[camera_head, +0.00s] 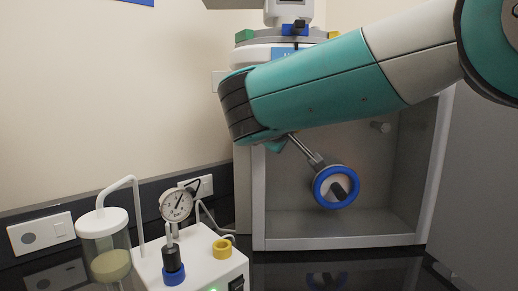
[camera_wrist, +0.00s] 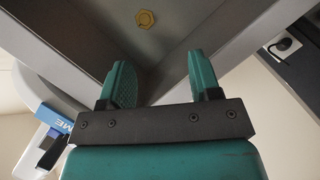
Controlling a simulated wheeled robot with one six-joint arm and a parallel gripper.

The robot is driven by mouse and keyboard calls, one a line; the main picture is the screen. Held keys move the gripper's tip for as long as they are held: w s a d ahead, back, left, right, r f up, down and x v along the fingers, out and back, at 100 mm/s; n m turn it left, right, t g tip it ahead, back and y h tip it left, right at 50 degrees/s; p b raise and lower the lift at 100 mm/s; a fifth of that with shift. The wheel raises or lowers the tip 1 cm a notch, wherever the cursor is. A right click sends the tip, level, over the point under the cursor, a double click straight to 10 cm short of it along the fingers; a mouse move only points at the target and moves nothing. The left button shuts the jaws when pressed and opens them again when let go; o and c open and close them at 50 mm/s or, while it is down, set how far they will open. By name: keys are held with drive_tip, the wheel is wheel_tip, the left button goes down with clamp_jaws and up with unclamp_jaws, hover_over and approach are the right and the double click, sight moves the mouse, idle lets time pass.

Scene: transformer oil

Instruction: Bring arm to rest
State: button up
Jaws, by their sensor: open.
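My gripper (camera_wrist: 158,78) shows in the wrist view with its two teal fingers apart and nothing between them. Beyond the fingers are grey surfaces and a yellow hexagonal fitting (camera_wrist: 146,18). In the head view my teal and pale grey arm reaches in from the upper right, across the upper part of the grey cabinet (camera_head: 335,226). My gripper cannot be made out there; the arm hides that area. A blue-rimmed round part (camera_head: 323,183) on a metal rod shows below my arm, at the cabinet's opening.
A white pump unit (camera_head: 205,262) with a pressure gauge (camera_head: 176,205) and a clear jar (camera_head: 105,255) stands at the lower left on the dark counter. Equipment with a blue label (camera_wrist: 52,117) stands close to the gripper's left in the wrist view. Open air lies left of my arm.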

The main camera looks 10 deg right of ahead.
drive_tip(key=s+d+f+g+y, duration=0.3)
drive_tip(key=s+f+g+y, duration=0.4)
drive_tip(key=s+f, duration=0.65)
drive_tip(key=s+f+g+y, duration=0.1)
drive_tip(key=s+f+g, duration=0.1)
drive_tip(key=s, duration=0.8)
drive_tip(key=s+a+f+g+y, duration=0.1)
drive_tip(key=s+g, duration=0.3)
drive_tip(key=s, duration=0.7)
drive_tip(key=shift+s+f+y, duration=0.2)
drive_tip(key=shift+f+y, duration=0.15)
drive_tip(key=shift+y, duration=0.15)
drive_tip(key=shift+a, duration=0.1)
